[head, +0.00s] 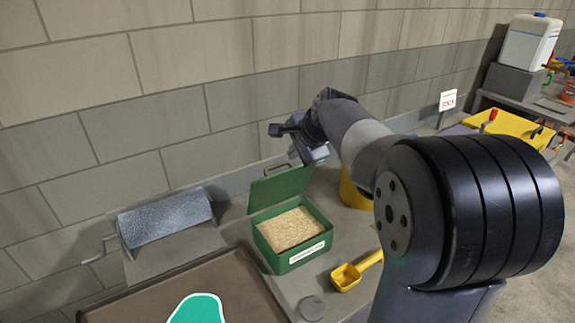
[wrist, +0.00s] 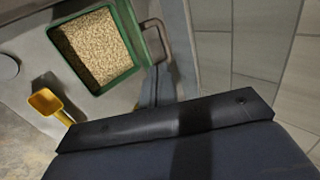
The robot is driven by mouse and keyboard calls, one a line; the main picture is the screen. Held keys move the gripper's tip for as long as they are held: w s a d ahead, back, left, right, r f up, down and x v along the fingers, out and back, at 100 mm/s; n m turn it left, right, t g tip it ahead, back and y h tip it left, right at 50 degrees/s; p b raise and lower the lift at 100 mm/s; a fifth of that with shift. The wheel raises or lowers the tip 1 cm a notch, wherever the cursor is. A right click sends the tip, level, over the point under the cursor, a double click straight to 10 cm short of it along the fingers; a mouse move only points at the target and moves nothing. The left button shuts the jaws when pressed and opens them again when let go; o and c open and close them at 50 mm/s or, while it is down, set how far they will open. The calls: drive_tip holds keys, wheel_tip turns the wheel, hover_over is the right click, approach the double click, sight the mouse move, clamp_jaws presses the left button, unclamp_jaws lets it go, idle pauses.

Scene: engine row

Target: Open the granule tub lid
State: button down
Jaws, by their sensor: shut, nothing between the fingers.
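The green granule tub (head: 293,262) stands on the grey bench with a white label on its front. Its green lid (head: 280,188) is raised at the back and stands steeply up, with a handle (head: 277,168) near its top. Pale granules (head: 290,229) fill the tub and also show in the wrist view (wrist: 97,47). My gripper (head: 304,153) is shut and empty, above and behind the lid's upper right corner. I cannot tell whether it touches the lid.
A yellow scoop (head: 347,276) and a grey disc (head: 311,308) lie in front of the tub. A metal hopper with a crank (head: 165,220) is at left, a brown tray (head: 235,278) at front left. A yellow container (head: 353,193) stands behind my arm. The block wall is close behind.

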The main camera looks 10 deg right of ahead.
sight(282, 164)
drive_tip(key=p+x, duration=0.1)
drive_tip(key=x, duration=0.9)
drive_tip(key=shift+p, duration=0.35)
drive_tip(key=shift+r, duration=0.1)
